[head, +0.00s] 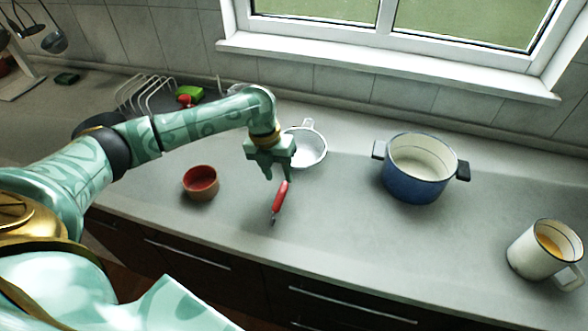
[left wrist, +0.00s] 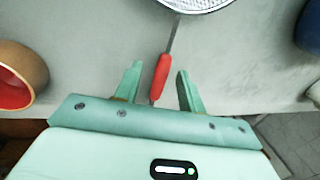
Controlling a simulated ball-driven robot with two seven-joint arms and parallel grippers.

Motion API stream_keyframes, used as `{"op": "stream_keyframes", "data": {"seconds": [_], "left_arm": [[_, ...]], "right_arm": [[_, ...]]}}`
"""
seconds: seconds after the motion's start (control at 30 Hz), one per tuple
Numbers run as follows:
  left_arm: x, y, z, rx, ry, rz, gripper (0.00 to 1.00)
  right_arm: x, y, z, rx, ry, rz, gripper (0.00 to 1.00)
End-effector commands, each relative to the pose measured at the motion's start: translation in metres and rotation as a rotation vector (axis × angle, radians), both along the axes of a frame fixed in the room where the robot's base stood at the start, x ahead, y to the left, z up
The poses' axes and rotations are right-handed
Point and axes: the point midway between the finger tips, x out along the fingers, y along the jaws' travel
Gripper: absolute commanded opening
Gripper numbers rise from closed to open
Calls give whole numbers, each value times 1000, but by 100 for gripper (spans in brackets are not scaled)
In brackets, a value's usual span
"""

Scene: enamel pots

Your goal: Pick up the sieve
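My right gripper is not in view.
A red-brown bowl (head: 201,185) stands to the left. A blue pot (head: 414,177) stands right of the sieve, and a cream mug (head: 534,251) is at the far right. A wire rack (head: 146,94) is at the back left. The worktop between sieve and pot is clear.

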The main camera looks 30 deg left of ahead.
Motion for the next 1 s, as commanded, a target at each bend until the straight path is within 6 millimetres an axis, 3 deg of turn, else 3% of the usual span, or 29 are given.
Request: {"op": "stream_keyframes", "data": {"seconds": [0.17,0.4,0.63,0.67,0.8,1.0], "left_arm": [[-1,-5,-12,0,2,-1,40],[-3,-17,-50,0,2,1,40],[-2,-17,-51,1,-1,-1,40],[-2,-17,-51,1,-1,-1,37],[-2,-17,-51,1,-1,-1,0],[-2,-17,-51,1,-2,-1,0]], "right_arm": [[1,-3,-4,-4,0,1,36],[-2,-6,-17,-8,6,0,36],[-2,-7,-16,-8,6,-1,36],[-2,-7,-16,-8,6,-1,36],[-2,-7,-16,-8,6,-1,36],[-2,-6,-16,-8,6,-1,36]]}}
